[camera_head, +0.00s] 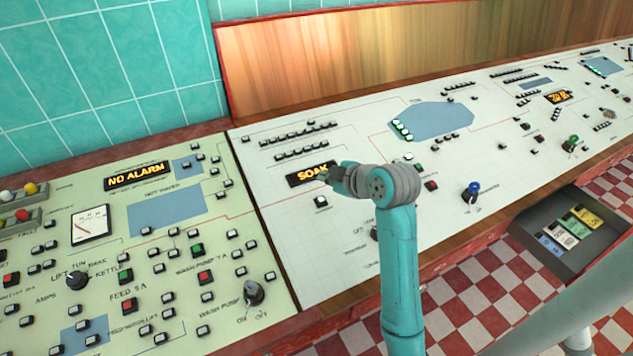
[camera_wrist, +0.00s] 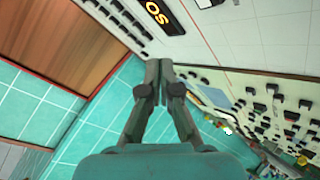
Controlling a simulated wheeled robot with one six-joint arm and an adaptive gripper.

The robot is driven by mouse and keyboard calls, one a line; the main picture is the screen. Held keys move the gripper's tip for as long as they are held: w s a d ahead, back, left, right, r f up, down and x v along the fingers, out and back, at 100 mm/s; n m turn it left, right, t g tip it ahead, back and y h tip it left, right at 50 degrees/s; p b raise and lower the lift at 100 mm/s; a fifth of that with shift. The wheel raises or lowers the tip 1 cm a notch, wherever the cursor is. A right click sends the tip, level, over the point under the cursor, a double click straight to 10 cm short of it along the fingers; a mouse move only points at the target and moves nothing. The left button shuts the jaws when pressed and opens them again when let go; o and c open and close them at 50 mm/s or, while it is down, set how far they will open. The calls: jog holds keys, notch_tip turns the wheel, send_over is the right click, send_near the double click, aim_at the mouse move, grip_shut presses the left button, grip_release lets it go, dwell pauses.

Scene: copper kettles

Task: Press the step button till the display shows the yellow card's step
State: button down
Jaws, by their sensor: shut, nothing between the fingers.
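The step display (camera_head: 308,173) on the white panel reads "SOAK" in yellow letters; its right end is close to my gripper in the picture. Part of the display also shows in the wrist view (camera_wrist: 158,13), with only some letters in frame. A pale button (camera_head: 321,201) sits just below the display; I cannot read whether it is the step button. My gripper (camera_head: 338,176) is shut and empty beside the display, and I cannot tell whether it touches the panel. Its fingers meet in the wrist view (camera_wrist: 160,66). The yellow card (camera_head: 587,217) lies in the open drawer at right; its text is too small to read.
The dark drawer (camera_head: 545,262) also holds green, white and blue cards. A green panel with the "NO ALARM" display (camera_head: 138,176) is at left. A blue-topped lever (camera_head: 472,190) stands right of my arm. Rows of buttons fill the panels.

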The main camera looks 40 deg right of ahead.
aim_at(323, 202)
jog(key=shift+s+r, duration=0.2)
jog(key=shift+r, duration=0.7)
jog(key=shift+f, duration=0.1)
jog(key=shift+w+d+f, duration=0.1)
jog(key=shift+w+f, duration=0.2)
jog(key=shift+f, duration=1.1)
jog(key=shift+w+d+f, duration=0.1)
jog(key=shift+w+f, duration=0.15)
jog(key=shift+f, duration=1.2)
jog(key=shift+w+f, duration=0.3)
jog(key=shift+f, duration=1.1)
jog(key=shift+f, duration=0.15)
jog(key=shift+f, duration=0.2)
jog(key=shift+w+f, duration=0.1)
jog(key=shift+f, duration=0.3)
jog(key=shift+r, duration=0.8)
